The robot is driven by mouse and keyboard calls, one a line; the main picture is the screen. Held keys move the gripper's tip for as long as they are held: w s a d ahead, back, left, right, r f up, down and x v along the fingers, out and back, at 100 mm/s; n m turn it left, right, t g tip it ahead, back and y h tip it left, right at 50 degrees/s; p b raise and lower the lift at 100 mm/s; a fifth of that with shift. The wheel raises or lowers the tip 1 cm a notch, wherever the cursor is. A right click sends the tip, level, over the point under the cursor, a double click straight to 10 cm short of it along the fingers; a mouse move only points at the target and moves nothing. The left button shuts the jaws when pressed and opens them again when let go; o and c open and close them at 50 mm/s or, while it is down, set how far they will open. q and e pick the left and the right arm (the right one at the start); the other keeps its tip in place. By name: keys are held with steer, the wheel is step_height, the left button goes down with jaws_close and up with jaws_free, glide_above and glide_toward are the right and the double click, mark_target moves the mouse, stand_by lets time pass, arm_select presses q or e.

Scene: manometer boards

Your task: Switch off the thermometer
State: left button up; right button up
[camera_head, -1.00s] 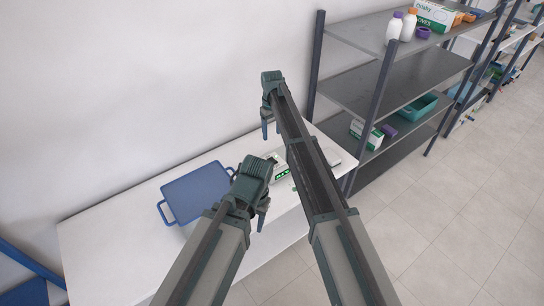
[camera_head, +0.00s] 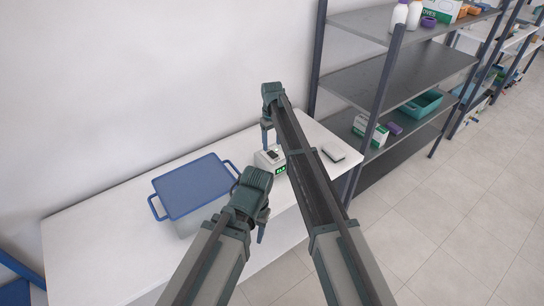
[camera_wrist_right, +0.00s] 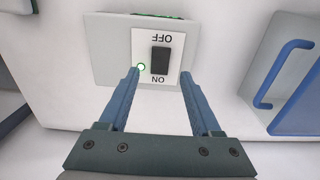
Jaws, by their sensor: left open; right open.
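The thermometer is a small white box (camera_head: 264,160) with a green display (camera_head: 281,169), standing on the white table. In the right wrist view its light panel (camera_wrist_right: 110,45) carries a dark rocker switch (camera_wrist_right: 159,60), with upside-down OFF above and ON below, and a lit green lamp (camera_wrist_right: 141,67) beside it. My right gripper (camera_wrist_right: 159,76) is open, its fingertips on either side of the switch. In the head view my right gripper (camera_head: 267,135) is just above the box, whose right part my arm hides. My left gripper (camera_head: 262,225) is open and empty near the table's front.
A blue-lidded tray (camera_head: 193,186) with handles stands on the table (camera_head: 95,235) to the left. A small flat grey item (camera_head: 333,153) lies at the right. A metal shelf (camera_head: 395,80) with bottles, boxes and a teal bin stands beyond the table's right end.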

mark_target(272, 153)
steer(key=shift+f+b, duration=1.35)
steer(key=shift+f, duration=0.6)
steer(key=shift+r, duration=0.1)
jaws_close()
